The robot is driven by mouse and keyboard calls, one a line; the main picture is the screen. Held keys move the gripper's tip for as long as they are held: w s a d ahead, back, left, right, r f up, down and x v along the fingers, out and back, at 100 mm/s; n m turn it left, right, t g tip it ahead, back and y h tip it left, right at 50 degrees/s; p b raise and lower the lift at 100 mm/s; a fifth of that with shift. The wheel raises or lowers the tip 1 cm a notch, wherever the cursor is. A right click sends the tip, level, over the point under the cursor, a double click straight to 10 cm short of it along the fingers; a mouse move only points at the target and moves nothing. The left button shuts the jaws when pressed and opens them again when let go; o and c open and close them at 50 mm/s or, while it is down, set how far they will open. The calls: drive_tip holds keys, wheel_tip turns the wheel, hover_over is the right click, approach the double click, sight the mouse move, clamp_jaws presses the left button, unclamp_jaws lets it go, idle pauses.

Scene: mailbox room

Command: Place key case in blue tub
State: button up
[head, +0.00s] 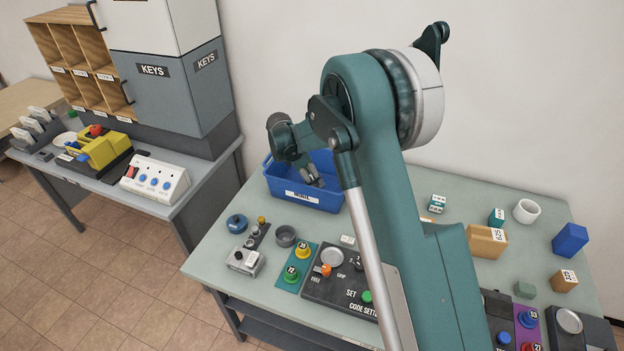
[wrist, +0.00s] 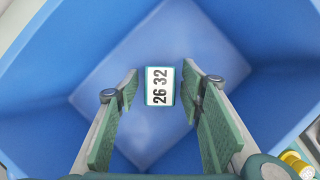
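The blue tub (head: 290,190) stands at the back left of the green-grey table. My gripper (head: 314,178) reaches down into it. In the wrist view, the tub's walls (wrist: 50,65) surround my gripper's two green-padded fingers (wrist: 161,92). The fingers are spread apart. The case is hidden in the head view.
Two similar teal labelled blocks, one near the back (head: 437,204) and one further right (head: 497,217), stand by a tan box (head: 487,241) and a white cup (head: 526,211). A blue round pot (head: 237,223) and a grey cup (head: 286,236) stand before the tub.

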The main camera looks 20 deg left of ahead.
drive_tip(key=p+v, duration=0.1)
drive_tip(key=v, duration=1.1)
drive_tip(key=shift+r, duration=0.15)
idle(0.6)
drive_tip(key=shift+d, duration=0.1)
